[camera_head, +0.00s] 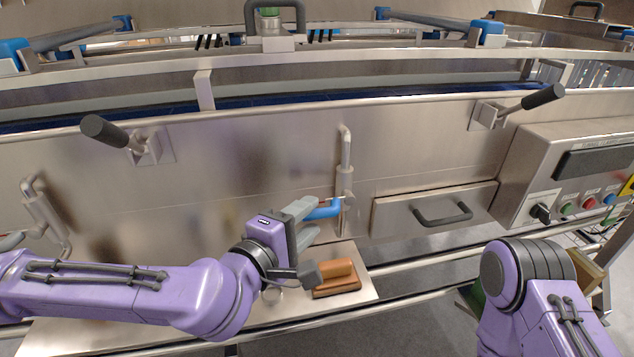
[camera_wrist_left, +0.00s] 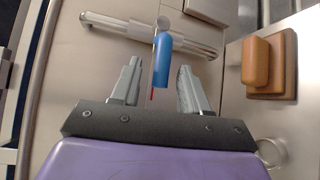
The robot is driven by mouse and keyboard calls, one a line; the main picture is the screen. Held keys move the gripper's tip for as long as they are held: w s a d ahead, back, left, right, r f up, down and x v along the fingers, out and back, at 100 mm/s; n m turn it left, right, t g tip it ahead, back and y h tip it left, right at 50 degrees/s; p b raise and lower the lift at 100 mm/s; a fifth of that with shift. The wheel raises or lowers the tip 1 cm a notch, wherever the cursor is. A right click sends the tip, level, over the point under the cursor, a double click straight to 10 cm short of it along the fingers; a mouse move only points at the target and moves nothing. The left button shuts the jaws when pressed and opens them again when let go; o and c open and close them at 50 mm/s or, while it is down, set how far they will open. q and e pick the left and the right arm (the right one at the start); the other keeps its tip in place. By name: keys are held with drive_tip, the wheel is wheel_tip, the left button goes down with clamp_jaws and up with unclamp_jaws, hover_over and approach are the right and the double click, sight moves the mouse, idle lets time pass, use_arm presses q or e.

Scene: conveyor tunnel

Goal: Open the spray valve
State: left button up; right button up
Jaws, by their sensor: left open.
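The spray valve is a steel pipe (camera_head: 346,160) on the front of the machine with a blue lever handle (camera_head: 322,212). In the left wrist view the blue handle (camera_wrist_left: 162,62) points toward my left gripper (camera_wrist_left: 156,88), and its end lies between the two fingers. A thin red piece shows at its tip. My left gripper (camera_head: 308,222) is open around the handle, with a gap on both sides. My right arm shows at the lower right in the head view, but its gripper is not in view.
An orange-brown handled block (camera_head: 338,278) sits on a pale shelf (camera_head: 362,290) below my left gripper. A drawer with a dark handle (camera_head: 442,216) is to the right. A control box (camera_head: 570,175) stands at the far right. Two black-gripped levers (camera_head: 105,131) project above.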

sight(312, 217)
use_arm(q)
drive_tip(key=shift+p+x, duration=0.65)
drive_tip(key=shift+x, duration=0.45)
drive_tip(key=shift+w+d+f, duration=0.2)
drive_tip(key=shift+w+d, duration=0.15)
drive_tip(key=shift+d, duration=0.05)
clamp_jaws()
